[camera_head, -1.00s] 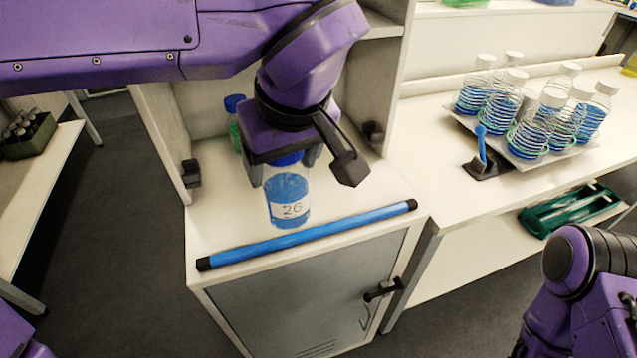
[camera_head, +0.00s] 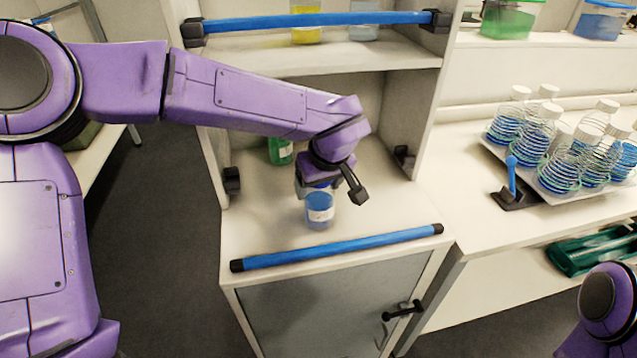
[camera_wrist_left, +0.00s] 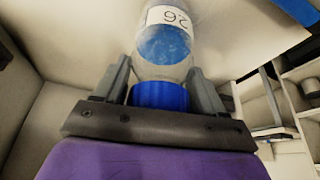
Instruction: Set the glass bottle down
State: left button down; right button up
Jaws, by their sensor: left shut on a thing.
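The glass bottle (camera_head: 320,211) has a blue cap, blue liquid and a white label that reads 26. It is upright over the lower cabinet shelf (camera_head: 270,228), behind the blue bar; I cannot tell for sure whether its base touches the surface. My left gripper (camera_head: 318,188) is above it, shut on the bottle at its cap end. In the left wrist view the two fingers (camera_wrist_left: 160,88) stand either side of the blue cap and the bottle (camera_wrist_left: 165,40) extends away from them. My right gripper is out of view; only part of my right arm shows at the lower right.
A blue bar (camera_head: 340,247) crosses the shelf's front edge, and another (camera_head: 320,20) crosses the upper shelf. A green bottle (camera_head: 280,151) stands behind on the left. Cabinet walls flank the space. A tray of several bottles (camera_head: 550,195) stands on the right bench.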

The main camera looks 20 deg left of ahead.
pick_arm(q)
jog(key=shift+w+f, duration=0.15)
jog(key=shift+w, duration=0.15)
jog(key=shift+s, duration=0.15)
jog(key=shift+c, duration=0.4)
grip_release()
